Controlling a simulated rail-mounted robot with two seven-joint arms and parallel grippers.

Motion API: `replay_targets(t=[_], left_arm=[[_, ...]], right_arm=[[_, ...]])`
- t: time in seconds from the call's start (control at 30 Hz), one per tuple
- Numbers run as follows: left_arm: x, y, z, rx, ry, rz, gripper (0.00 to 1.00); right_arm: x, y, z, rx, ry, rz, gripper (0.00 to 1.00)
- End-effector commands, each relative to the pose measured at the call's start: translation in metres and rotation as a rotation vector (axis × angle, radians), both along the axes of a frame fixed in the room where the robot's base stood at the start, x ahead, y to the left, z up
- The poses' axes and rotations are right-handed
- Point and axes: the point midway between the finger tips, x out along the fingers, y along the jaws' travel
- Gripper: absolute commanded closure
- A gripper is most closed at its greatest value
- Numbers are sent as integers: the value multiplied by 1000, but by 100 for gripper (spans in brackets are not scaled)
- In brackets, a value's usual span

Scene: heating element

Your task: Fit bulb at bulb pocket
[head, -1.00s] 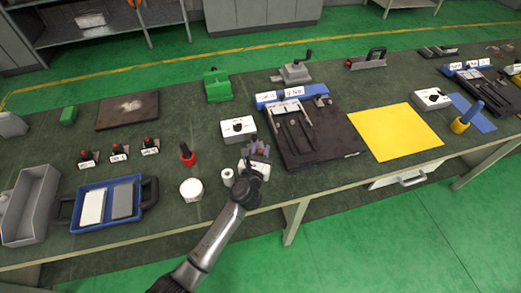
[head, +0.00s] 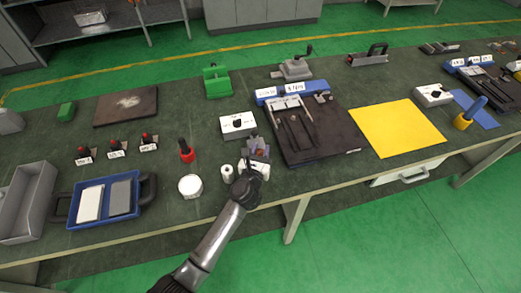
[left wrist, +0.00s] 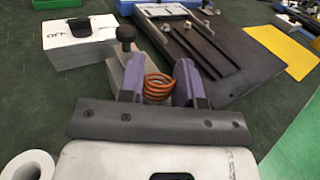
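My left gripper (head: 256,150) is low over the bench, left of the black fixture board. In the left wrist view, its two purple fingers (left wrist: 158,85) point forward and stand a little apart. An orange coil (left wrist: 157,85) shows between and just beyond them, close to both; whether they press on it is unclear. A grey block with a black knob (left wrist: 125,38) stands right behind the coil, and the fingers hide part of it. No glass bulb can be made out, and I cannot tell which part is the bulb pocket. My right gripper is not in view.
A white box with a black knob (head: 238,125) stands behind the gripper. The black board (head: 325,145) is to the right, then a yellow sheet (head: 398,128).

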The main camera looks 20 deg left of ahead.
Motion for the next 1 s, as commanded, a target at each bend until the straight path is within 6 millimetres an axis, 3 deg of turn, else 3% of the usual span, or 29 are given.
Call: replay_targets(t=[0.27, 0.57, 0.77, 1.0], left_arm=[[0, 0, 1, -1, 0, 0, 41], [-2, 0, 1, -1, 0, -1, 40], [-27, -3, 1, -1, 2, -1, 40], [-76, -8, 1, -1, 2, 0, 40]], right_arm=[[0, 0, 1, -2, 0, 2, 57], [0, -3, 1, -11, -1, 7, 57], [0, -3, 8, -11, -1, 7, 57], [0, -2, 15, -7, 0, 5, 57]])
